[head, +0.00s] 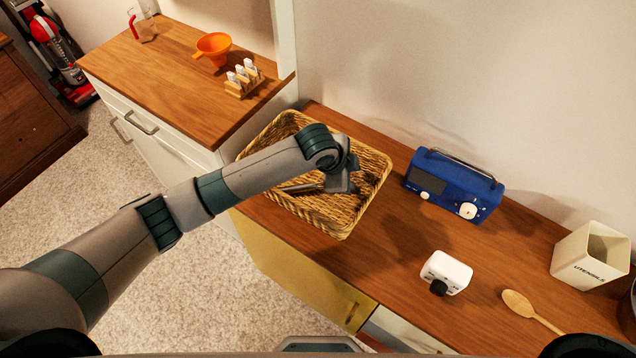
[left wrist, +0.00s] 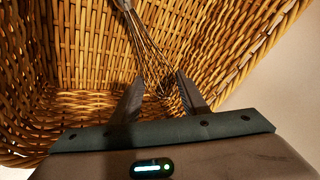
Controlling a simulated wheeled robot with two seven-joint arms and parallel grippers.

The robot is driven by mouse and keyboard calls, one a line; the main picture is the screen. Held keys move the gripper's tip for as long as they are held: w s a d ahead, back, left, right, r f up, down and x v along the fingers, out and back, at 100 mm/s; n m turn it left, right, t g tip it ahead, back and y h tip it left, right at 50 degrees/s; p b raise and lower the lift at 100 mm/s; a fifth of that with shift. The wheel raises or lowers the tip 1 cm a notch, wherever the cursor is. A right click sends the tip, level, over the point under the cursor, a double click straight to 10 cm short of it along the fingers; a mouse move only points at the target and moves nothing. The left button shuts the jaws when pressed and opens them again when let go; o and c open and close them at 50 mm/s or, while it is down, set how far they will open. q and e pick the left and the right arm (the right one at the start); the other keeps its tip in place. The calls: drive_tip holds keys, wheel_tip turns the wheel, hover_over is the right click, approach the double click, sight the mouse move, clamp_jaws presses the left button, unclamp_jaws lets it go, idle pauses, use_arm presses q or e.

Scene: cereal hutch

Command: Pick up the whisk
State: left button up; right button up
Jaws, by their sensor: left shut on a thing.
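A whisk (left wrist: 148,48) with a grey handle and thin wire loops is inside the wicker basket (left wrist: 85,55) in the left wrist view. My left gripper (left wrist: 160,88) reaches down into the basket and is shut on the whisk at its wire end. In the head view my left gripper (head: 340,182) is over the right part of the wicker basket (head: 362,215). My own arm hides much of the basket's inside there, and only a thin part of the whisk (head: 300,188) shows. My right gripper is not in view.
A blue radio (head: 455,185) stands right of the basket. A white timer (head: 446,272), a wooden spoon (head: 530,310) and a utensil holder (head: 588,256) are further right. The basket walls surround my gripper.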

use_arm(q)
drive_tip(key=shift+r, duration=0.1)
drive_tip(key=shift+r, duration=0.45)
wheel_tip(320, 180, up, 17)
drive_tip(key=b, duration=0.4)
drive_tip(key=shift+b, duration=0.3)
drive_tip(key=shift+d, duration=0.1)
